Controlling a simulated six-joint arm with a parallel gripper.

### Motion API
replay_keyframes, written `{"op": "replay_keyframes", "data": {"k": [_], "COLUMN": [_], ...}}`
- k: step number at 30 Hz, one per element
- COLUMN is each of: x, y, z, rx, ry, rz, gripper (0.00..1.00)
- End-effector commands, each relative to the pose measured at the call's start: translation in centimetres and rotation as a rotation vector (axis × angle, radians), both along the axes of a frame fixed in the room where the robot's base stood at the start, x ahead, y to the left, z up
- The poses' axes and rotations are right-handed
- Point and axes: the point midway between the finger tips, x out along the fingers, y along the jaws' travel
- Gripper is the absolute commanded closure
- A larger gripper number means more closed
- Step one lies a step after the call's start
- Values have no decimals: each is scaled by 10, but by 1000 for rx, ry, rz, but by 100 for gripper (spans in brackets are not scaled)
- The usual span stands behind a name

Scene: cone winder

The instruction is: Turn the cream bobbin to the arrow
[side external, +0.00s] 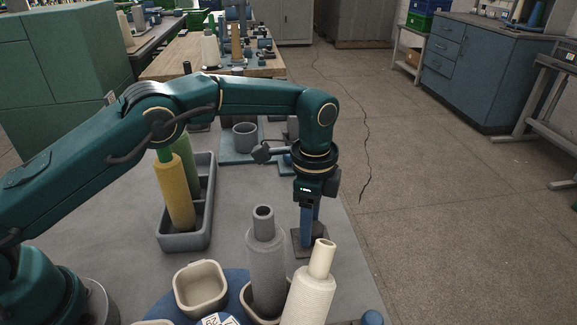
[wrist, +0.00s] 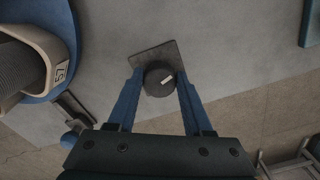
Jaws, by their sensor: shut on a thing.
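The cream bobbin (side external: 310,288) stands upright at the front of the side external view, beside a grey bobbin (side external: 267,265). Both are at the blue round turntable (side external: 237,280), which also shows in the wrist view (wrist: 72,18). My gripper (side external: 306,240) points down behind them. In the wrist view its blue fingers (wrist: 159,82) are shut on a dark round knob (wrist: 157,76) with a white mark on top. The knob sits on a dark square plate (wrist: 150,52). I cannot make out the arrow in either view, and the cream bobbin is outside the wrist view.
An empty cream cup (side external: 201,288) is left of the grey bobbin. A grey tray (side external: 208,225) holds a yellow cone (side external: 175,195) and a green cone (side external: 187,165). A grey cup (side external: 245,136) stands farther back. The table's right edge runs close beside the knob plate.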

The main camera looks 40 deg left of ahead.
Motion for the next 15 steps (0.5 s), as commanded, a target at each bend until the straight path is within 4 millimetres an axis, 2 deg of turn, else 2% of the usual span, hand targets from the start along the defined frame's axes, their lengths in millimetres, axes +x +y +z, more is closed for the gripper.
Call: {"op": "replay_keyframes", "data": {"k": [8,15], "x": [-1,-2], "y": [-1,-1], "z": [1,1], "rx": [0,-1], "ry": [2,2], "rz": [119,323], "gripper": [100,100]}}
